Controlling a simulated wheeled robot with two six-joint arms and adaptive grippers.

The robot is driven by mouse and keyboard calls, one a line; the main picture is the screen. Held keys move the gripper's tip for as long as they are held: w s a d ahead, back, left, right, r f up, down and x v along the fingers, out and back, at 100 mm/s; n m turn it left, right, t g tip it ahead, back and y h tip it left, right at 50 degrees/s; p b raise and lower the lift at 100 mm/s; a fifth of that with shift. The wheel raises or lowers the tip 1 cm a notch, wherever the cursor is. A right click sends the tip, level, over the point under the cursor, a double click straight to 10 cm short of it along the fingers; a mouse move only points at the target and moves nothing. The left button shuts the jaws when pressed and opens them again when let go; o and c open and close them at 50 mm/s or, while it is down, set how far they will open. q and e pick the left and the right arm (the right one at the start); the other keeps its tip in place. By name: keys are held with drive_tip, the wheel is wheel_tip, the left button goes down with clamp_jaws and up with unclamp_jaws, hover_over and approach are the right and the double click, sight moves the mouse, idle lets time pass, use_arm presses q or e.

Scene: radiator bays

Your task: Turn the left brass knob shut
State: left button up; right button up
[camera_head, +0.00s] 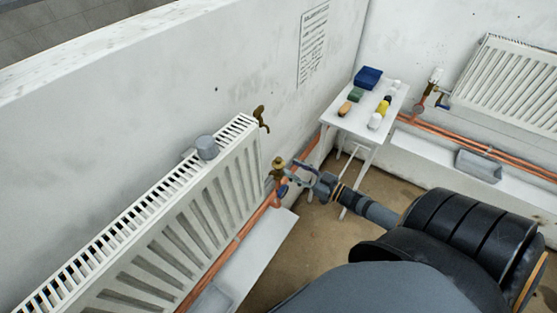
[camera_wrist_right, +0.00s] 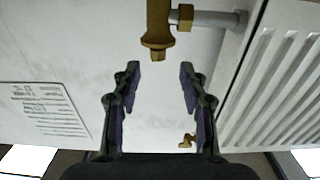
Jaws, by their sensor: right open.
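The left brass knob (camera_head: 277,166) is on the valve at the near radiator's right end, above copper pipe. In the right wrist view a brass valve body (camera_wrist_right: 157,28) shows at the top centre, with a pipe running right to the radiator. My right gripper (camera_head: 291,175) is just right of this valve in the head view. In the wrist view my right gripper (camera_wrist_right: 160,72) is open, its two fingers apart with bare wall between them. The brass part lies above the fingertips in that picture; I cannot tell whether they touch. My left gripper is not in view.
The white radiator (camera_head: 190,215) stands along the wall, with a grey cylinder (camera_head: 207,147) on top. A brass tap (camera_head: 261,118) is on the wall beyond its end. A small white table (camera_head: 347,122) with several items stands behind. A second radiator (camera_head: 510,80) hangs at right.

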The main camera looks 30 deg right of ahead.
sight(281, 162)
drive_tip(key=x, duration=0.7)
drive_tip(key=shift+d+f, duration=0.1)
drive_tip(key=shift+w, duration=0.2)
drive_tip(key=shift+c, duration=0.8)
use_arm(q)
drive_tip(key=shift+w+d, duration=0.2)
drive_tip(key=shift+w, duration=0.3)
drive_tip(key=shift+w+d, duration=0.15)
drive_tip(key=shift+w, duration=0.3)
use_arm(e)
clamp_jaws()
